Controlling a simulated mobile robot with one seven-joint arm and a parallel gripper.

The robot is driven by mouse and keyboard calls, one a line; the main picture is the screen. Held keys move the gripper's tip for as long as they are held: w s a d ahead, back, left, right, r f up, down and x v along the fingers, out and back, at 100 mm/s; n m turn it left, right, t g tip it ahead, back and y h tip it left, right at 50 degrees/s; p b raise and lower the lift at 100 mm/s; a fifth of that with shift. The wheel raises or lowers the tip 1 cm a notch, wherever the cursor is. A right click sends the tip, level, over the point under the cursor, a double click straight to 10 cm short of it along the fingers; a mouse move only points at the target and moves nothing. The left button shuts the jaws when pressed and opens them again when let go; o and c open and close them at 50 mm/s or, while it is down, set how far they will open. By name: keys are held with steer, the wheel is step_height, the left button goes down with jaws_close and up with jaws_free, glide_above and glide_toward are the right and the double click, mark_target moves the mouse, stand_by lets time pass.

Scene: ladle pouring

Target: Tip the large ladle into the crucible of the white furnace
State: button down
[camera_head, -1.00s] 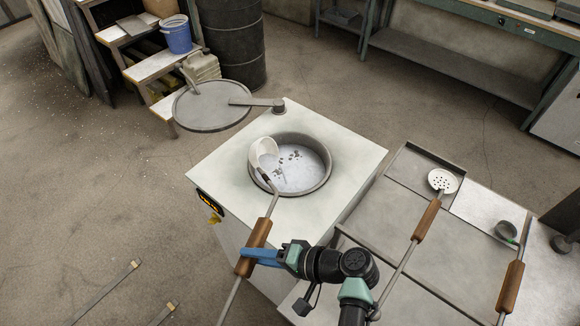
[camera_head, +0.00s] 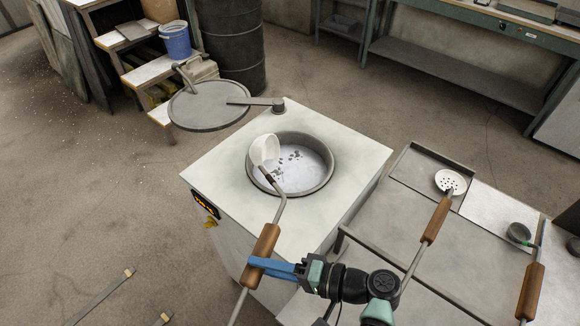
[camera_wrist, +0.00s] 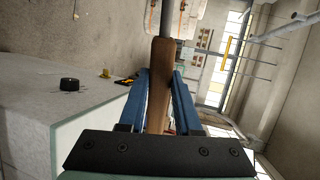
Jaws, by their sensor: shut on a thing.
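The large ladle has a pale bowl (camera_head: 265,150) and a wooden grip (camera_head: 261,250) on a long metal rod. My gripper (camera_head: 262,264) is shut on the wooden grip, which also shows between the blue fingers in the wrist view (camera_wrist: 160,88). The bowl is over the left part of the crucible (camera_head: 318,183) in the top of the white furnace (camera_head: 228,195). The bowl is tilted, with its pale inside partly showing. Grey material with dark flecks lies in the crucible. I cannot tell whether the bowl touches the rim or holds anything.
The round furnace lid (camera_head: 208,106) is swung aside at the back left. A metal table (camera_head: 385,225) at the right bears a perforated skimmer (camera_head: 450,182) and a small ladle (camera_head: 519,233). A black drum (camera_head: 230,45) and steps with a blue bucket (camera_head: 176,40) stand behind.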

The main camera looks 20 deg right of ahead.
steer(key=b, duration=0.1)
steer(key=d+f+t+y+b, duration=0.1)
steer(key=shift+s+b, duration=0.25)
steer(key=shift+b, duration=0.1)
steer(key=shift+r, duration=0.1)
